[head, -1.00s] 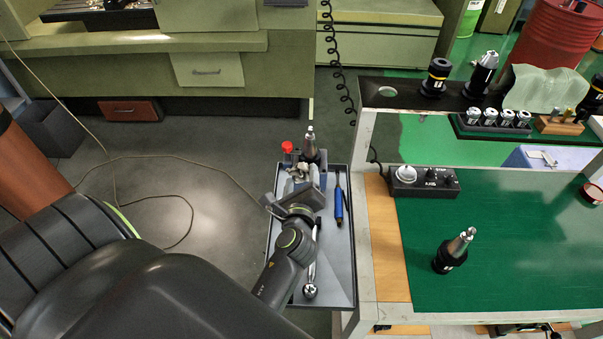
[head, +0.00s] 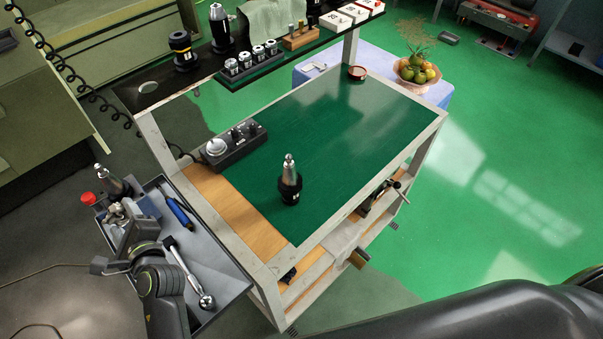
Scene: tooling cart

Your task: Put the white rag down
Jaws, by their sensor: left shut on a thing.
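My left gripper (head: 122,222) is low over the grey side tray (head: 222,275), at its left part, beside a fixture with a red knob and a dark tool holder (head: 113,183). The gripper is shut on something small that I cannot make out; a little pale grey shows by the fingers. A pale, whitish cloth (head: 272,22) stands draped on the dark upper shelf, far from this gripper, its top cut off by the frame. I cannot tell whether it is the white rag. My right gripper is out of view.
A blue-handled tool (head: 178,210) and a ratchet (head: 187,272) lie on the tray. The green mat (head: 340,130) carries a black tool holder (head: 290,182), a control box (head: 233,146) and a small red-rimmed dish (head: 357,73). Much of the mat is bare.

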